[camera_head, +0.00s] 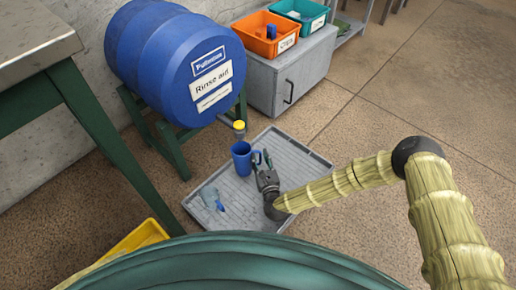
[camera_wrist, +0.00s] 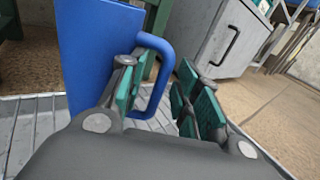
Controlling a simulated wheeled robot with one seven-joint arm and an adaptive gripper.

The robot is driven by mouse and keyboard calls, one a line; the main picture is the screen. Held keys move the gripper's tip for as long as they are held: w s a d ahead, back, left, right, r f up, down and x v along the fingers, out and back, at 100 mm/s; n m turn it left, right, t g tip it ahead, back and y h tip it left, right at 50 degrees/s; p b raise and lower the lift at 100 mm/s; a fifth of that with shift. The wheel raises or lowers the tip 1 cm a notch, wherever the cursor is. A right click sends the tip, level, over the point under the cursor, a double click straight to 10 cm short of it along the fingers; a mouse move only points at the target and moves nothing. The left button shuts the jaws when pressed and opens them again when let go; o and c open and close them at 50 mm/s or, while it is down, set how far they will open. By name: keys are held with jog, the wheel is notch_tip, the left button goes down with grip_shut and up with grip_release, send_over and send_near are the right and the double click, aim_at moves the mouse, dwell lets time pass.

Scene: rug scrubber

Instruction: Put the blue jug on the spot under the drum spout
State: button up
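The blue jug (camera_head: 241,159) stands upright on the grey ribbed tray (camera_head: 295,153), close below the yellow-tipped spout (camera_head: 239,126) of the blue drum (camera_head: 175,65). I cannot tell whether it is directly under the spout, and no marked spot shows. My gripper (camera_head: 262,161) is low over the tray, at the jug's right, handle side. In the wrist view the jug (camera_wrist: 90,45) fills the upper left. Its handle (camera_wrist: 165,65) reaches into the gap between my green-padded fingers (camera_wrist: 158,98). The fingers are apart, with a clear gap at the right one.
A translucent bottle-like item (camera_head: 211,198) with blue parts lies at the tray's left. The drum's green stand (camera_head: 168,150) is behind the jug. A grey cabinet (camera_head: 290,75) with orange (camera_head: 268,35) and teal (camera_head: 300,14) bins stands behind. Floor at right is clear.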

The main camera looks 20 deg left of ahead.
jog(key=p+v, duration=0.1)
jog(key=v, duration=0.6)
jog(key=shift+p, duration=0.3)
jog(key=o, duration=1.5)
jog(key=v, duration=1.2)
jog(key=shift+r, duration=0.1)
